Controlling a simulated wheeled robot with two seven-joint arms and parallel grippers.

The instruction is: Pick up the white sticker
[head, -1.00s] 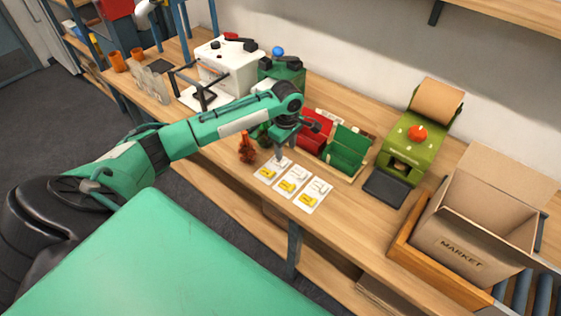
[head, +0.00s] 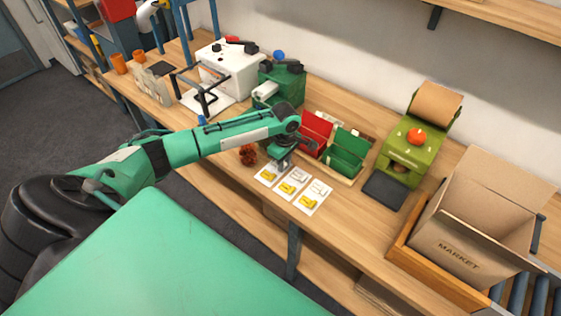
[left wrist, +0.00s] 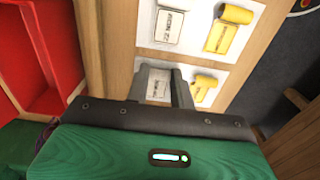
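Three white cards lie in a row on the wooden table, a left card (head: 267,178), a middle card (head: 291,186) and a right card (head: 315,197). Each carries a yellow piece, and pale pieces show beside them. In the left wrist view, a white sticker (left wrist: 158,84) with dark print lies on the nearest card, left of a yellow sticker (left wrist: 204,90). Another white sticker (left wrist: 168,25) lies on the card beyond. My left gripper (head: 279,165) is low over the left card. Its fingers are apart, either side of the nearest white sticker, partly hiding it. My right gripper is out of view.
A red bin (head: 315,130) and a green bin (head: 346,155) stand behind the cards. A reddish-brown item (head: 248,155) is left of the gripper. A dark pad (head: 385,191), green machine (head: 408,160) and cardboard box (head: 455,235) are to the right. Table in front of the pad is clear.

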